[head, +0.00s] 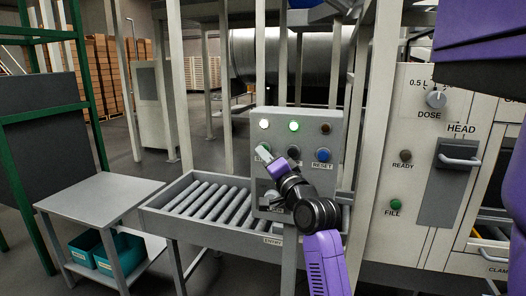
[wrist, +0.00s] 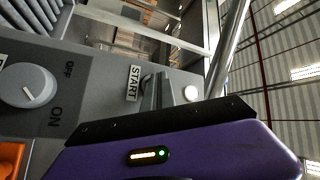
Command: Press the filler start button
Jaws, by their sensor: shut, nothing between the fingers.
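A grey control panel (head: 300,172) stands at the end of the roller conveyor. My gripper (head: 267,158) is shut and empty, with its fingertips in front of the panel's left button position. In the wrist view, my fingers (wrist: 158,92) are beside the START label (wrist: 133,83) and hide most of the button there. I cannot tell whether they touch it. A blue RESET button (head: 323,155) and a dark button (head: 294,152) sit to the right. Above them, a white lamp (head: 264,124) and a green lamp (head: 294,126) are lit; a dark red lamp (head: 326,128) looks unlit.
An OFF/ON knob (wrist: 27,87) is on the lower panel. A roller conveyor (head: 205,202) lies left of the panel. A machine at right has a green FILL button (head: 395,205) and a DOSE knob (head: 436,99). A grey table (head: 100,195) stands at left.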

